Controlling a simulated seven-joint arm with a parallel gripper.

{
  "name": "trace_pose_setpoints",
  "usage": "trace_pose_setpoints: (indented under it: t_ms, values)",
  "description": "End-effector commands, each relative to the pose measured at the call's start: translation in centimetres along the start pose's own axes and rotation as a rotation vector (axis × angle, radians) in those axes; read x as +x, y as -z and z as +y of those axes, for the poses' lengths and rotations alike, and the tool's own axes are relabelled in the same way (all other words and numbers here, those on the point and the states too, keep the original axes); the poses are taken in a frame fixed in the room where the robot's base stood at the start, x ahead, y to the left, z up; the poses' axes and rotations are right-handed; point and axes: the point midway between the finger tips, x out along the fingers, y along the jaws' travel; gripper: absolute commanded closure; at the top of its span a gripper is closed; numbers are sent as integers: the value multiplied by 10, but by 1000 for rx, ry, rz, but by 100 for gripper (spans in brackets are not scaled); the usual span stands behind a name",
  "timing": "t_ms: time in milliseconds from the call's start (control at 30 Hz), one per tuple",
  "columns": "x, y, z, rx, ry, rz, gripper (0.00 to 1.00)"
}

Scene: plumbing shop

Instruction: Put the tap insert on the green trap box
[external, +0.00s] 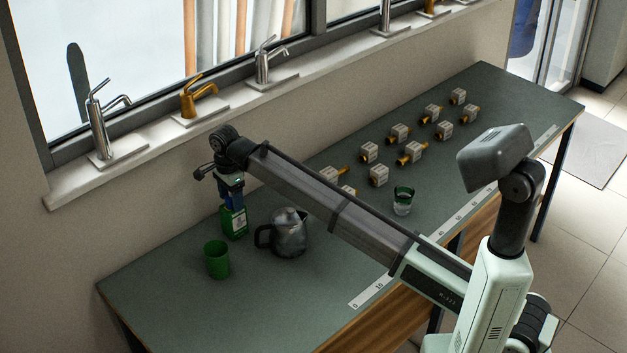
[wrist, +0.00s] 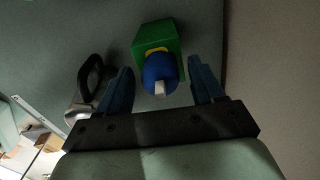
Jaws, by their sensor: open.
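The green trap box (external: 233,224) stands upright on the grey-green bench, and it also shows in the wrist view (wrist: 157,37). A blue, round-bodied piece with a pale stem, which looks like the tap insert (wrist: 159,70), appears on the box in the wrist view, with a bit of yellow beside it. My gripper (external: 233,190) is above the box, pointing down. In the wrist view my gripper (wrist: 160,76) is open, with one blue finger on each side of the insert and visible gaps. Contact under the insert is hidden.
A green cup (external: 217,260) stands left of the box and a dark metal jug (external: 288,234) right of it. A glass (external: 403,201) and several pale boxes with brass pieces (external: 380,175) are farther right. The window sill with taps (external: 110,148) runs behind.

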Motion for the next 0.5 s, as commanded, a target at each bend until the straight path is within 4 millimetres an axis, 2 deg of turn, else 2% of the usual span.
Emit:
trace_pose_setpoints:
  t_ms: [167,500]
  values:
    - [-14,0,-1,0,2,0,33]
    - [-75,0,-2,0,2,-1,33]
